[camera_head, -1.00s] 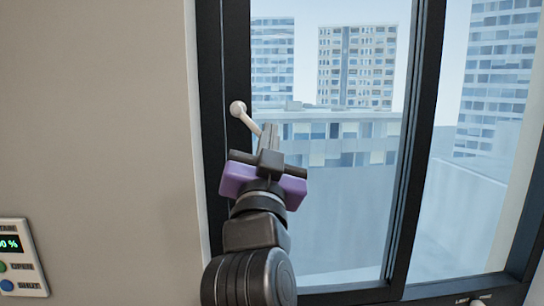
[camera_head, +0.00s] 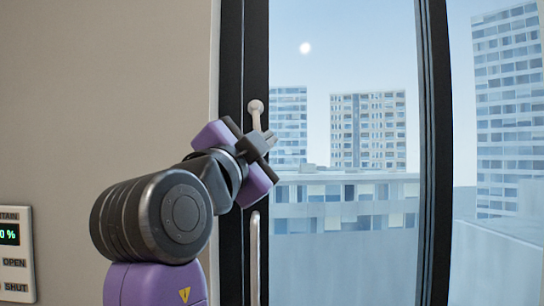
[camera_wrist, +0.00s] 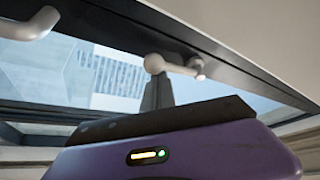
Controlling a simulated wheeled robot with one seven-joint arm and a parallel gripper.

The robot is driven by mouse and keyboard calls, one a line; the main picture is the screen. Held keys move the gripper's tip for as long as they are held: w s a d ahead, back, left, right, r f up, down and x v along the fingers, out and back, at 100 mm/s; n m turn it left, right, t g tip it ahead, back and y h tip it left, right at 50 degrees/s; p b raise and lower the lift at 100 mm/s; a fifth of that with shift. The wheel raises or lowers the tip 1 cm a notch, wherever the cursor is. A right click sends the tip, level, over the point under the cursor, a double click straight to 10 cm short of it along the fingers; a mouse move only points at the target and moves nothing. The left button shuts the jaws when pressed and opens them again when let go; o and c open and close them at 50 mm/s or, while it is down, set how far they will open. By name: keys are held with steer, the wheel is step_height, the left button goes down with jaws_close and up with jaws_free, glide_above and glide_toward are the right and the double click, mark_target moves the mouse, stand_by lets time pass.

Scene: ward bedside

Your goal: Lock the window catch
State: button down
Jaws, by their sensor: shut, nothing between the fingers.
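The window catch (camera_head: 256,108) is a small pale lever on the dark window frame, with a round end at the top. It hangs about straight down, its lower part partly hidden by my gripper. In the wrist view the catch (camera_wrist: 180,67) lies across the dark frame, with a ball-shaped end just beyond my fingertips. My gripper (camera_head: 270,139) is shut and empty, beside the catch's lower end. Its fingers also show in the wrist view (camera_wrist: 157,92), next to the ball end. I cannot tell whether they touch it.
A pale vertical handle (camera_head: 254,258) is on the same frame below the catch; it shows in the wrist view (camera_wrist: 28,23) too. A wall panel (camera_head: 14,255) with a display and OPEN and SHUT labels is at the left. Glass lies right of the frame.

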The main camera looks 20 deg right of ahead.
steer(key=shift+w+a, duration=0.1)
steer(key=shift+a, duration=0.2)
stand_by(0.4)
steer(key=shift+d, duration=0.1)
